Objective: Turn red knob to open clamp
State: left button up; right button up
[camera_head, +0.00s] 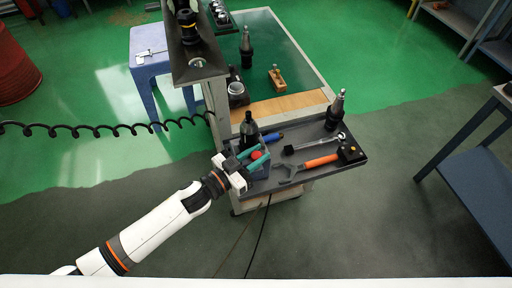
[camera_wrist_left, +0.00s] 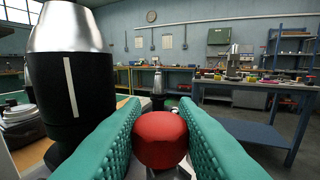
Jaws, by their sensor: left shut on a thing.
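The red knob (camera_head: 256,155) is at the left end of the cart's grey tray. In the left wrist view the red knob (camera_wrist_left: 160,139) sits between the two green fingers, with both fingers against its sides. My left gripper (camera_head: 254,158) reaches in from the left and is shut on the red knob. The clamp's body is mostly hidden behind the knob and the fingers. A black tool holder (camera_head: 249,130) stands just behind the gripper; its silver cone and black body (camera_wrist_left: 72,70) fill the left of the left wrist view. My right gripper is not in view.
The tray holds an orange-handled wrench (camera_head: 318,162), a blue-handled tool (camera_head: 272,137) and another tool holder (camera_head: 335,110). A post (camera_head: 217,105) with a shelf rises at the tray's left. A coiled black cable (camera_head: 110,129) hangs at left. Floor in front is clear.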

pick_arm(q)
jog(key=m+g+h, duration=0.1)
jog(key=m+g, duration=0.1)
jog(key=shift+w+g+h, duration=0.1)
jog(key=shift+g+h, duration=0.2)
jog(key=shift+h, duration=0.1)
jog(key=m+g+h, duration=0.1)
jog(key=g, duration=0.1)
jog(key=shift+m+g+b, duration=0.3)
jog(key=shift+m, duration=0.1)
jog(key=m+g+h+b, duration=0.1)
jog(key=m+g, duration=0.1)
jog(key=g, duration=0.1)
jog(key=shift+f+b, duration=0.1)
jog(key=shift+b, duration=0.25)
jog(key=shift+m+g+b, duration=1)
jog(key=shift+m+g, duration=0.2)
jog(key=shift+g, duration=0.7)
jog(key=o, duration=1)
